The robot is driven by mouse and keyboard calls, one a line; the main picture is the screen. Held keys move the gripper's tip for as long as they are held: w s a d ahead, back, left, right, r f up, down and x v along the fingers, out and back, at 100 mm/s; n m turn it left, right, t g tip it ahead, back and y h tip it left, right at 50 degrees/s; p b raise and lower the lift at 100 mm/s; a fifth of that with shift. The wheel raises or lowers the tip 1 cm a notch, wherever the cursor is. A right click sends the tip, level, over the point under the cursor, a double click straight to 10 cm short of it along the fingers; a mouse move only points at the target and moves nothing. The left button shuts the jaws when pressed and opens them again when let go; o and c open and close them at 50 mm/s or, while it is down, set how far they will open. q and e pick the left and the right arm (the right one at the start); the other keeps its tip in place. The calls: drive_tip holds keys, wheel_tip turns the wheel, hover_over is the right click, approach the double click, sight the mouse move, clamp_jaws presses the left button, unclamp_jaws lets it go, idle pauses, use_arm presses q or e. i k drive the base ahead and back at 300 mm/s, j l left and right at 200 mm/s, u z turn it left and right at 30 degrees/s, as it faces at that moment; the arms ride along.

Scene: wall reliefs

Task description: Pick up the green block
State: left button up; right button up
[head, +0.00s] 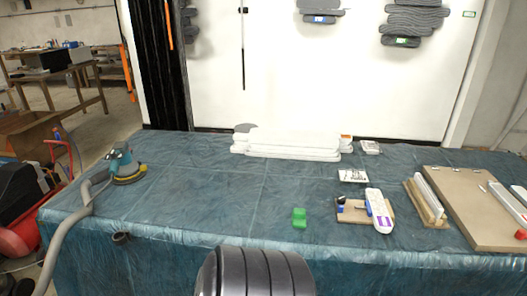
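The green block (299,218) is small and stands on the blue plastic-covered table (200,195), near its front edge and right of the picture's middle. Nothing touches it. A dark, ribbed, rounded shape rises at the bottom middle, just in front of the table. I cannot tell what it is. Neither my left nor my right gripper shows in the head view.
A sander (125,165) with a grey hose (66,220) is at the table's left. A board with a white tool (379,211) lies right of the block, and a larger brown board (470,205) further right. White slabs (292,143) lie at the back. The table's left middle is clear.

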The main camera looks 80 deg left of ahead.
sight(299, 215)
drive_tip(key=u, duration=2.3)
